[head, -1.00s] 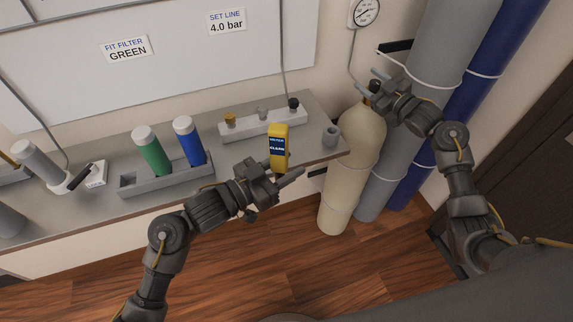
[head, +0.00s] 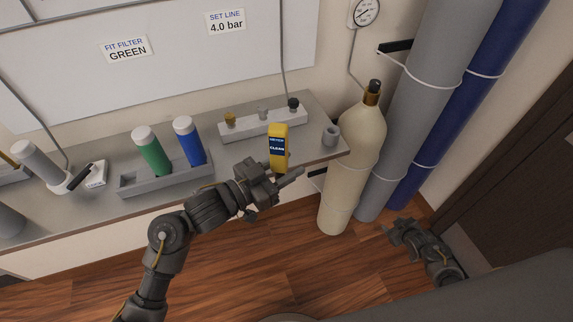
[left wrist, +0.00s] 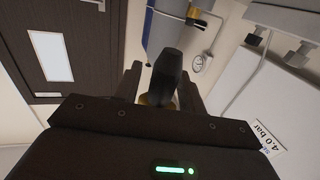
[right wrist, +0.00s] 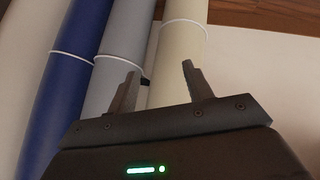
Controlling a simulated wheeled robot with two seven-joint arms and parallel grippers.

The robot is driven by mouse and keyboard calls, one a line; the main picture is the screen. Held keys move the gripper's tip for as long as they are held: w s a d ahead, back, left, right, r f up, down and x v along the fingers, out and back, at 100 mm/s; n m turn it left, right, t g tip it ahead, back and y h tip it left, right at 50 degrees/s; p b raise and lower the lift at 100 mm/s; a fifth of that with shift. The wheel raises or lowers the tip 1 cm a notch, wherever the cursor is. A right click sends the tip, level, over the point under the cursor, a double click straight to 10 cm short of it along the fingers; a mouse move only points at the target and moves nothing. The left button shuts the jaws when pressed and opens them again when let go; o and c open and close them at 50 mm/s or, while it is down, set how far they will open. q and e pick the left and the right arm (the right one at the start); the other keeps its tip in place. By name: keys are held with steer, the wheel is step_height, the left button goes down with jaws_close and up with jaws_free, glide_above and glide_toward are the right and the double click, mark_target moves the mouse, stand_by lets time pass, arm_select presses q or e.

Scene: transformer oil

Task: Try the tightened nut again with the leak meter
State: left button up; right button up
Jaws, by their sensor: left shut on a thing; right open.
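The yellow leak meter (head: 278,150) has a dark screen that appears to read "CLEAN". My left gripper (head: 283,176) is shut on it and holds it up by the bench's front edge; in the left wrist view the meter's dark end (left wrist: 167,72) stands between the fingers. The cream cylinder (head: 352,170) stands right of the bench with a brass nut (head: 373,92) and black cap at its top. My right gripper (head: 393,228) is low at the right, away from the nut, open and empty; its spread fingers (right wrist: 160,88) show in the right wrist view.
A grey cylinder (head: 425,90) and a blue cylinder (head: 485,90) stand behind the cream one. A pressure gauge (head: 364,13) is on the wall. Green (head: 152,152) and blue (head: 190,142) filters stand in a bench tray. A grey cup (head: 331,135) sits near the bench's right end.

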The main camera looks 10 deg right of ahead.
steer(key=s+a+f+g, duration=0.2)
steer(key=s+a+f, duration=0.4)
steer(key=s, duration=0.6)
steer(key=s+a+f+m+g+y, duration=0.1)
steer(key=s+a+f, duration=0.5)
steer(key=s, duration=0.6)
steer(key=s+a+f+g, duration=0.4)
steer(key=s+a+f, duration=0.3)
steer(key=s, duration=0.5)
steer(key=shift+a, duration=1.2)
arm_select(q)
steer(key=shift+w, duration=0.1)
arm_select(e)
steer(key=shift+f, duration=0.1)
arm_select(q)
steer(key=w+a+r+n+t+y, duration=0.4)
steer(key=a, duration=0.3)
steer(key=w+a+r+n+t+y, duration=0.3)
steer(key=a+r+n+t+y, duration=0.1)
steer(key=a, duration=0.3)
steer(key=s+a+f+n+t+y, duration=0.1)
steer(key=a+y, duration=0.3)
steer(key=a, duration=0.4)
steer(key=s+a+f+n+t+y, duration=0.1)
steer(key=s+a+f+n+y, duration=0.2)
steer(key=a, duration=0.5)
steer(key=shift+s+a+f+n+t+y, duration=0.2)
steer(key=shift+s+n+t+y, duration=0.1)
steer(key=shift+s+n+y, duration=0.35)
